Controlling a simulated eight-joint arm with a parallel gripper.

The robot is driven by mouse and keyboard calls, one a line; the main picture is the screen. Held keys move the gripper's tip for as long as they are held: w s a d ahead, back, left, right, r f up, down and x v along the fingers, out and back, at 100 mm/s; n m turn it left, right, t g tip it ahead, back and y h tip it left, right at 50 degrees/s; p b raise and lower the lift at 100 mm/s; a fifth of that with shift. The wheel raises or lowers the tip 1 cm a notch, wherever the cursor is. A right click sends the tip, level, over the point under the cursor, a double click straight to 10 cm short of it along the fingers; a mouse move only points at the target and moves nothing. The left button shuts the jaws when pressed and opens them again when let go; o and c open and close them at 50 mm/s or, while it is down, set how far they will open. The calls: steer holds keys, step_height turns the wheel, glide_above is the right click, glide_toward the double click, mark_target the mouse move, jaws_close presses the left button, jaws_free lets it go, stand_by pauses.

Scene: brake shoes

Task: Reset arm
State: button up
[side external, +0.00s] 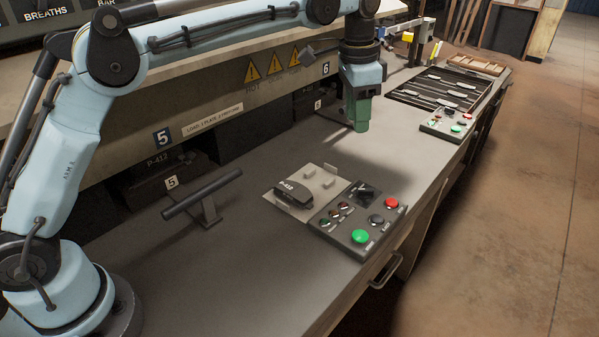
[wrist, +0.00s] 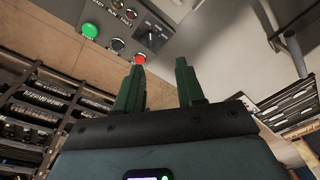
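My gripper (side external: 361,113) hangs above the workbench (side external: 250,235) in the side external view, pointing down, behind and a little right of the fixture plate. In the wrist view its two green fingers (wrist: 159,82) stand apart with nothing between them. My gripper is clear of both.
A control panel (side external: 345,237) with green and red buttons sits in front of the plate; its green button (wrist: 90,30) shows in the wrist view. A dark bar on a stand (side external: 203,195) is at left. A slotted rack (side external: 440,92) and second button panel (side external: 447,126) are at back right.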

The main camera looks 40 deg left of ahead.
steer(key=s+a+r+n+t, duration=0.35)
steer(key=s+a, duration=0.45)
steer(key=s, duration=0.4)
steer(key=s+a+f+n+t, duration=0.2)
steer(key=s+a+f+n, duration=0.2)
steer(key=s+f, duration=0.4)
steer(key=s, duration=0.3)
steer(key=shift+s+f, duration=0.3)
steer(key=shift+f, duration=0.05)
steer(key=shift+a+n, duration=0.1)
steer(key=shift+n, duration=0.15)
